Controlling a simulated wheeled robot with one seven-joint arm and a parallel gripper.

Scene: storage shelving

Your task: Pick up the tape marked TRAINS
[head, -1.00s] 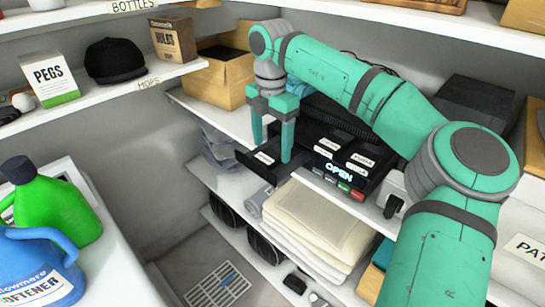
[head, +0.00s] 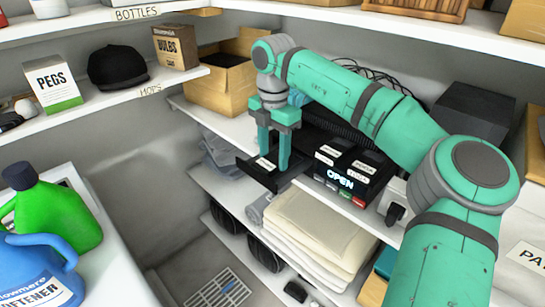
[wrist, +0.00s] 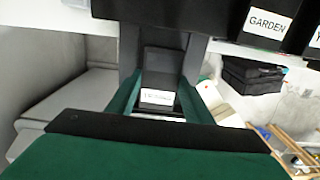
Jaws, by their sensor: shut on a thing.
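My gripper (head: 273,160) points down, its two fingers shut on a black tape with a white label (head: 266,163) at the left end of the black machine. In the wrist view the dark tape (wrist: 162,70) sits between the fingers, its white label facing me. The lettering is too blurred to read, so I cannot tell whether it says TRAINS. The tape lies low, in or on a black tray-like part (head: 290,177); I cannot tell whether it is lifted clear.
One marked GARDEN (wrist: 267,24) shows in the wrist view. Folded cloths (head: 320,228) lie on the shelf below. A cardboard box (head: 222,83) stands behind left. Shelves overhang above.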

